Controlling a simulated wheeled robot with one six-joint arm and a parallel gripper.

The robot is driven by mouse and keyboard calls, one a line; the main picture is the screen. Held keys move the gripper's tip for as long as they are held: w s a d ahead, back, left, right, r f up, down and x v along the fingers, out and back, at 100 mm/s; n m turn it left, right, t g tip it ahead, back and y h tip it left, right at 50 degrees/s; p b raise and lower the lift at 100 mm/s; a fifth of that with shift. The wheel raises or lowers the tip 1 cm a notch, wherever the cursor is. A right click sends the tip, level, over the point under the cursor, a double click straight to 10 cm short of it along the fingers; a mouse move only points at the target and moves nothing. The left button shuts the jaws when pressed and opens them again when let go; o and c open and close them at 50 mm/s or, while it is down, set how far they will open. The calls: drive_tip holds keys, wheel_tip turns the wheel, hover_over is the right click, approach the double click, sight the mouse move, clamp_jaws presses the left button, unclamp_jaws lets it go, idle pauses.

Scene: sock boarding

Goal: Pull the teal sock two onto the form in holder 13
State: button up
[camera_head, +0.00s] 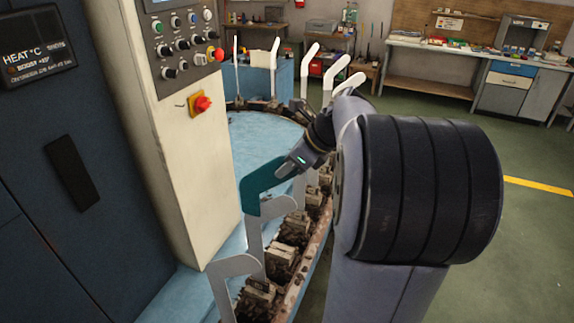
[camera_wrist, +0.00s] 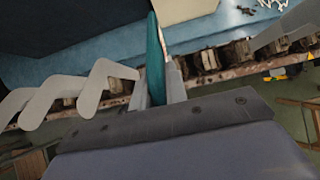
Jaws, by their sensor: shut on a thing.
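The teal sock (camera_head: 262,188) has a bent foot shape in the head view, its toe end up at the right, at my gripper (camera_head: 289,166). My gripper is shut on it. The sock's lower edge overlaps the top of a pale grey form (camera_head: 256,245). I cannot tell whether the sock is around that form or just above or behind it. In the wrist view the teal sock (camera_wrist: 155,60) shows as a narrow upright strip, with a pale strip close on its right. No holder number is readable, so I cannot pick out holder 13.
Another bare form (camera_head: 238,264) stands nearer the camera. Several white forms (camera_head: 327,70) stand farther along the curved rail of holders (camera_head: 290,230). A tall control cabinet (camera_head: 185,130) is close on the left. The light blue surface (camera_head: 258,140) inside the rail is clear.

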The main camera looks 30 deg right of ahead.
sight(287, 203)
drive_tip(key=shift+f+b, duration=3)
drive_tip(key=shift+f, duration=2.8)
drive_tip(key=o, duration=0.8)
drive_tip(key=shift+o, duration=0.2)
drive_tip(key=shift+r, duration=0.1)
drive_tip(key=v, duration=1)
drive_tip(key=shift+s+d+r, duration=0.2)
drive_tip(key=shift+r, duration=0.05)
drive_tip(key=shift+w+f, duration=0.1)
